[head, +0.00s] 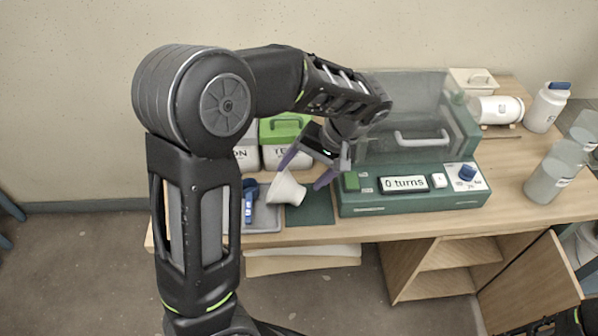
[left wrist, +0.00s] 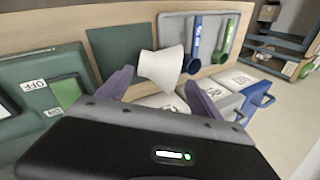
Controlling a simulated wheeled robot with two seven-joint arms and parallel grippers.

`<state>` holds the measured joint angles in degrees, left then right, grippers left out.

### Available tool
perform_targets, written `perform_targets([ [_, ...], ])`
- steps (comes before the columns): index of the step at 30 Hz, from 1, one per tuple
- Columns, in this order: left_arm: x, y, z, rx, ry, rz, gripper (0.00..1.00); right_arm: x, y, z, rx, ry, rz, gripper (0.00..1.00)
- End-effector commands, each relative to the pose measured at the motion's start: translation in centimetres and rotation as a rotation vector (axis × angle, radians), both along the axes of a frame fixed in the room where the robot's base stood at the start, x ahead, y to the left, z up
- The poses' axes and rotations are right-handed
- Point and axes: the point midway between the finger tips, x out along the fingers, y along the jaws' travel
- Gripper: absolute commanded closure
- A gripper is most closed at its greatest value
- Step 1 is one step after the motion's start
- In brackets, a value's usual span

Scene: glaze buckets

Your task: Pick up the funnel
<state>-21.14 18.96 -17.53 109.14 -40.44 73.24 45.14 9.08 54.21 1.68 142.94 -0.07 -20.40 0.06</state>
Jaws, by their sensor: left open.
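The white funnel (head: 286,189) lies tilted near the table's front edge, beside a dark green mat (head: 318,212).
A grey tray (head: 266,220) with a blue-handled tool (head: 250,200) is left of the funnel. A green machine (head: 410,202) with a clear cover stands close on the right. Lidded buckets (head: 285,126) stand behind. Bottles (head: 547,107) stand at the far right.

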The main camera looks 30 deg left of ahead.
Motion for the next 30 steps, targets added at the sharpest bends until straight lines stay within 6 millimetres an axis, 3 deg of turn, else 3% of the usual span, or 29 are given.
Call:
perform_targets([
  [11, 0.0, 0.0, -0.1, 0.0, 0.001, 0.0, 0.25, -0.1, 0.0, 0.0, 0.0, 0.002, 0.001, 0.67],
  [20, -0.5, 1.0, -2.3, 0.0, 0.003, -0.001, 0.25, -0.1, 0.0, 0.2, 0.0, 0.001, 0.0, 0.67],
  [30, -0.5, 1.1, -2.6, 0.0, 0.001, 0.0, 0.25, -0.1, 0.0, 0.2, 0.0, 0.001, 0.0, 0.67],
])
